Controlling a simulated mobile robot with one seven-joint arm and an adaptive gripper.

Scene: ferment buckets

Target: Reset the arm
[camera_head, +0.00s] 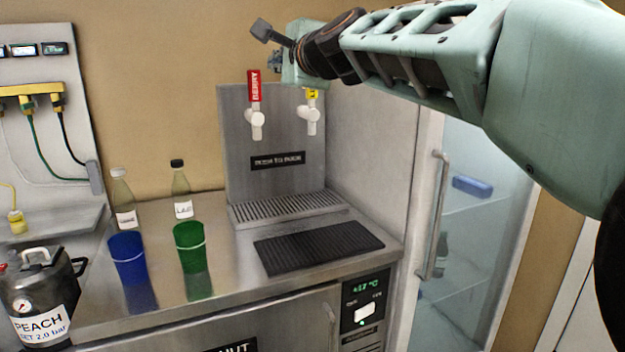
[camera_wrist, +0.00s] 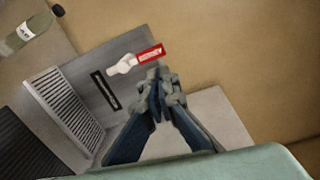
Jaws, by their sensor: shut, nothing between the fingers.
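My arm reaches in from the upper right in the head view, and my gripper (camera_head: 275,62) is at its far end, above and between the two taps. In the wrist view my gripper (camera_wrist: 161,80) is shut and empty, with its fingertips together. The red-handled tap (camera_head: 254,100) is below and left of it; it also shows in the wrist view, its red handle (camera_wrist: 150,54) beside the fingertips in the picture. The yellow-handled tap (camera_head: 310,110) is below my arm, its handle top partly hidden. I cannot tell whether the fingers touch either handle.
The steel counter (camera_head: 215,285) holds a blue cup (camera_head: 128,258), a green cup (camera_head: 189,247), two bottles, a black mat (camera_head: 318,247) and a drip grate (camera_head: 285,206). A PEACH keg (camera_head: 40,290) stands at left. A glass-door fridge (camera_head: 470,235) is at right.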

